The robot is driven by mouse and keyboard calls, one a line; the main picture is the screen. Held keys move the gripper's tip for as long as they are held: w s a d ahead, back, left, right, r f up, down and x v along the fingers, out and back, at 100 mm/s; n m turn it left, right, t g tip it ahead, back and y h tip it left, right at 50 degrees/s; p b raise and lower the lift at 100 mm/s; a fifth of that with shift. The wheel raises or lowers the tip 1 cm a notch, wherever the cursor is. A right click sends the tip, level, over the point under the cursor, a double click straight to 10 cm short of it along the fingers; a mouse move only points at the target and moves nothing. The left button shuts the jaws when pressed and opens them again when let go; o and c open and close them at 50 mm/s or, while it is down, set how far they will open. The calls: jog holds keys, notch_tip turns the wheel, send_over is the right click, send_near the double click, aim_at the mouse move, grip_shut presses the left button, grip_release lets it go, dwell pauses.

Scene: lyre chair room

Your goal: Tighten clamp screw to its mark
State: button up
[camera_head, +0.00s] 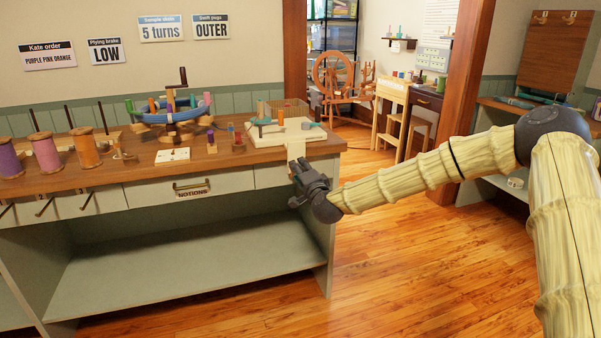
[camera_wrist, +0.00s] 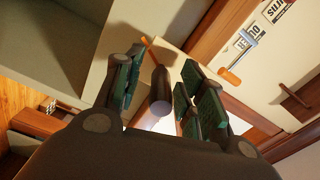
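My gripper (camera_head: 299,183) is at the front right corner of the workbench, just below the top. In the wrist view, its green-padded fingers (camera_wrist: 162,68) stand apart. Between them is a dark round shaft with a pale end (camera_wrist: 158,104), which looks like the clamp screw. I see gaps at both sides of it, so the pads do not appear closed on it. A thin orange bar (camera_wrist: 147,42) shows beyond the shaft. A pale block (camera_head: 296,148) hangs at the bench's front edge above my gripper. I cannot make out the mark.
The workbench (camera_head: 228,175) carries a blue round winder (camera_head: 170,113), large spools (camera_head: 85,148) and small items. A notions drawer (camera_head: 190,190) is left of my gripper. The floor (camera_head: 420,260) right of the bench is clear. A spinning wheel (camera_head: 333,75) stands behind.

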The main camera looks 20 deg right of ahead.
jog(key=s, duration=1.2)
jog(key=shift+d, duration=0.2)
